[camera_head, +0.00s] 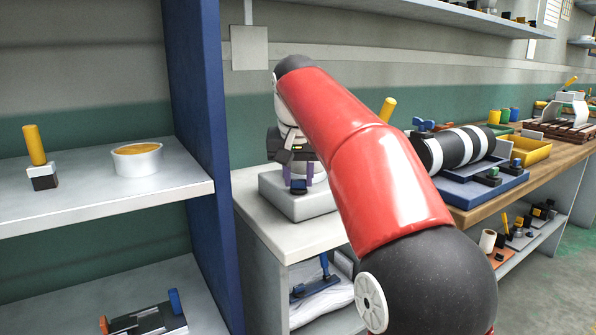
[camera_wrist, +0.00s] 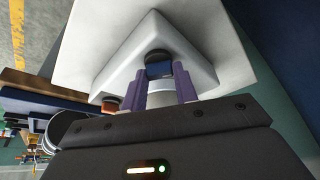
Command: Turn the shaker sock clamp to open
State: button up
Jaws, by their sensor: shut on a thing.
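The shaker is a pale grey machine with a rounded block base (camera_head: 300,205) on the white bench top; it also shows in the wrist view (camera_wrist: 195,60). Its small blue clamp (camera_head: 298,186), with a dark end, sits low on its front; in the wrist view the blue clamp (camera_wrist: 159,69) lies between my fingertips. My gripper (camera_head: 301,174) has two purple fingers, one on each side of the clamp, shut on it. The fingers also show in the wrist view (camera_wrist: 160,85). My red arm and wrist hide much of the shaker's upper part.
A blue shelf post (camera_head: 200,110) stands close to the left of the bench. A striped black-and-white roller (camera_head: 460,148) on a blue base stands to the right, behind my arm. A white tub (camera_head: 137,162) sits on the left shelf.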

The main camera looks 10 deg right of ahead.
jog(key=n+p, duration=0.1)
jog(key=n, duration=0.1)
jog(key=n+y+p, duration=0.1)
jog(key=n, duration=0.1)
jog(key=shift+d+r+y, duration=0.15)
jog(key=shift+y, duration=0.15)
jog(key=shift+n+y+p, duration=0.5)
jog(key=shift+n+p, duration=0.3)
jog(key=shift+n, duration=0.4)
jog(key=o, duration=1)
jog(key=p+v, duration=0.1)
jog(key=v, duration=0.6)
jog(key=shift+s+r, duration=0.2)
jog(key=shift+r, duration=0.05)
